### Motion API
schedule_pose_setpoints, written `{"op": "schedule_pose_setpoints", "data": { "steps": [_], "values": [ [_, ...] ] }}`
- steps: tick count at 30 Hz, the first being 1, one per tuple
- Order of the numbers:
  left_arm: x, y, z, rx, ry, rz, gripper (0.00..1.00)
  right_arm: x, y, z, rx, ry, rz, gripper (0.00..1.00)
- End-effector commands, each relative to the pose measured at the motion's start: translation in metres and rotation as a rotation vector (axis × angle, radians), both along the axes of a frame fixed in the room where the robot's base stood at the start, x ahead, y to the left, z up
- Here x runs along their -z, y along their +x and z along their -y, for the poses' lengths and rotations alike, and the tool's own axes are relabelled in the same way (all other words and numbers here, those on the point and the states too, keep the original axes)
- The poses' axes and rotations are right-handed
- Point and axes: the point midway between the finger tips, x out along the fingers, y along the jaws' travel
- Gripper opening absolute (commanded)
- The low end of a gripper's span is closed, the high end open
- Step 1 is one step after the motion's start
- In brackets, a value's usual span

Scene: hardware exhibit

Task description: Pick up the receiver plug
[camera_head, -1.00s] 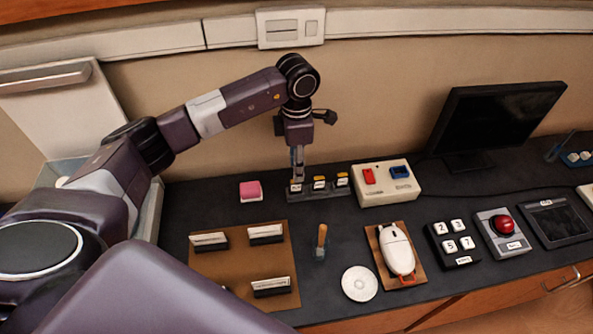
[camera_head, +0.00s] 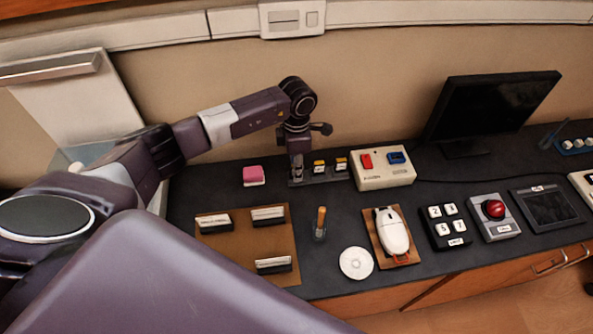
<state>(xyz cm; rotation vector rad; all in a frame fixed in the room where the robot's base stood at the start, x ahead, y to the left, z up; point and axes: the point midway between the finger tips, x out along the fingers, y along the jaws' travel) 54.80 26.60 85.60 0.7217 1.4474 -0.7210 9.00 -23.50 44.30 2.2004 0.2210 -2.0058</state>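Two plugs show clearly, the middle plug (camera_head: 319,167) and the right plug (camera_head: 341,164). I cannot read their labels, so I cannot tell which is the receiver plug. My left gripper (camera_head: 297,172) points straight down at the rack's left end. Its fingers cover the leftmost plug's place. I cannot tell whether they are shut on it. My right gripper is not in view.
Right of the rack is a cream box (camera_head: 384,175) with red and blue parts. A pink block (camera_head: 253,175) lies to the left. In front are a brown board (camera_head: 246,240) with label holders, a wooden-handled tool (camera_head: 320,222) and a white disc (camera_head: 356,263). A monitor (camera_head: 493,110) stands behind.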

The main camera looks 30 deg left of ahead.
Motion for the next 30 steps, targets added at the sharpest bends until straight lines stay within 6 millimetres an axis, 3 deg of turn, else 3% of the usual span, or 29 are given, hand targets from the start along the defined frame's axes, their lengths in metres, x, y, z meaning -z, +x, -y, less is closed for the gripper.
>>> {"op": "schedule_pose_setpoints", "data": {
  "steps": [6, 20, 26, 30],
  "values": [
    [0.000, 0.000, 0.000, 0.000, 0.000, 0.000, 0.00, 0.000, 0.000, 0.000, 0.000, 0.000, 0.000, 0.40],
    [-0.011, 0.001, 0.000, 0.001, 0.000, 0.002, 0.00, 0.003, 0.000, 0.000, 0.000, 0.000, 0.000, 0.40],
    [-0.043, 0.002, 0.000, 0.001, 0.000, 0.006, 0.00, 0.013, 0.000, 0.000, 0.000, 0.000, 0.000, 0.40],
    [-0.082, 0.002, 0.000, 0.002, 0.000, 0.009, 0.00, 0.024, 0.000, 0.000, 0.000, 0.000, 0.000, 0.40]
  ]
}}
